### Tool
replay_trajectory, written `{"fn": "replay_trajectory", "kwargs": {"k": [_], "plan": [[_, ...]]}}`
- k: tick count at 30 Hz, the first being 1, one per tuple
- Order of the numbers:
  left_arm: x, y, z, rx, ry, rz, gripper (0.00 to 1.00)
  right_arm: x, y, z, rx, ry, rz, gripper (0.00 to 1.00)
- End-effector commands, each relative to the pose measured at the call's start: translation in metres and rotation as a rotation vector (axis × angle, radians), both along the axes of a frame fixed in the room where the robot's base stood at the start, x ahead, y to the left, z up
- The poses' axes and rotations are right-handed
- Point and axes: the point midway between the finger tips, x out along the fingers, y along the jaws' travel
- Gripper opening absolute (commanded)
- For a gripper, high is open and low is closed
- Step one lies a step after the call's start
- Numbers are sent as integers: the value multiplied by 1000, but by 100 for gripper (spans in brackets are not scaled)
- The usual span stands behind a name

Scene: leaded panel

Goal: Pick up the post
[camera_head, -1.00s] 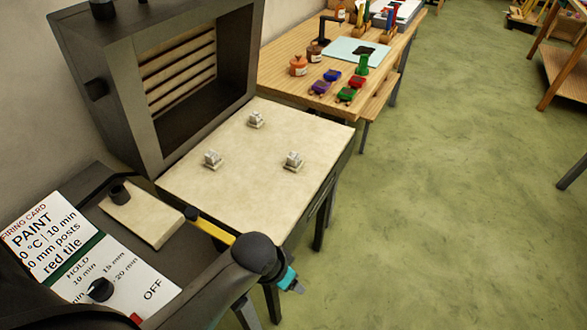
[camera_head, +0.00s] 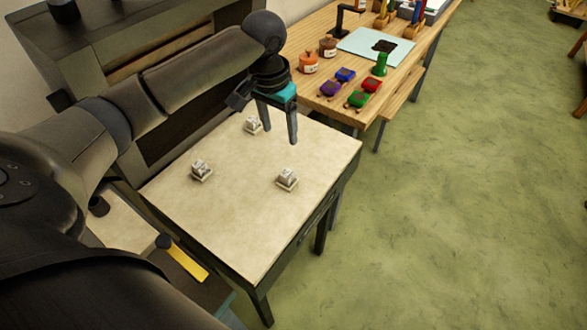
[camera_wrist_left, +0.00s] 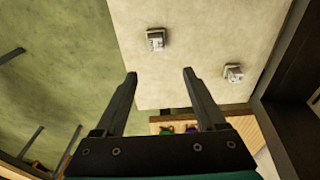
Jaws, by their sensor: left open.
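Three small pale grey posts stand apart on a cream slab (camera_head: 235,225): a left one (camera_head: 201,170), a back one (camera_head: 252,124) and a right one (camera_head: 287,178). I cannot tell which one the task means. My left gripper (camera_head: 280,130) is open and empty, fingers pointing down above the slab's far part, between the back and right posts in the head view. In the left wrist view two posts (camera_wrist_left: 155,40) (camera_wrist_left: 233,73) show beyond the open fingers (camera_wrist_left: 159,73), neither between them. My right gripper is not in view.
A dark kiln (camera_head: 160,150) stands left of the slab, partly behind my left arm. A wooden bench (camera_head: 400,80) beyond the slab holds colored blocks (camera_head: 345,75), jars (camera_head: 308,62) and a pale blue mat (camera_head: 360,46). Green floor (camera_head: 470,200) is clear on the right.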

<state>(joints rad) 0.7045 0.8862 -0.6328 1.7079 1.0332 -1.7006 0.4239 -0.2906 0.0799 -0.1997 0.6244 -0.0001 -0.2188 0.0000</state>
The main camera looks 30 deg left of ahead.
Motion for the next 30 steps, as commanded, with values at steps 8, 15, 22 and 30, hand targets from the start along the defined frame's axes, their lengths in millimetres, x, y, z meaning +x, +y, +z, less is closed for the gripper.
{"fn": "replay_trajectory", "kwargs": {"k": [8,15,22,30], "plan": [[4,-1,-51,-1,7,2,72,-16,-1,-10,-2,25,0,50],[10,-1,-90,-1,3,2,72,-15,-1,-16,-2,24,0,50],[10,-3,-105,-1,3,1,72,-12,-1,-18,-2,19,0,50],[11,-9,-144,0,1,2,72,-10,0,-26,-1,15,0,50]]}}
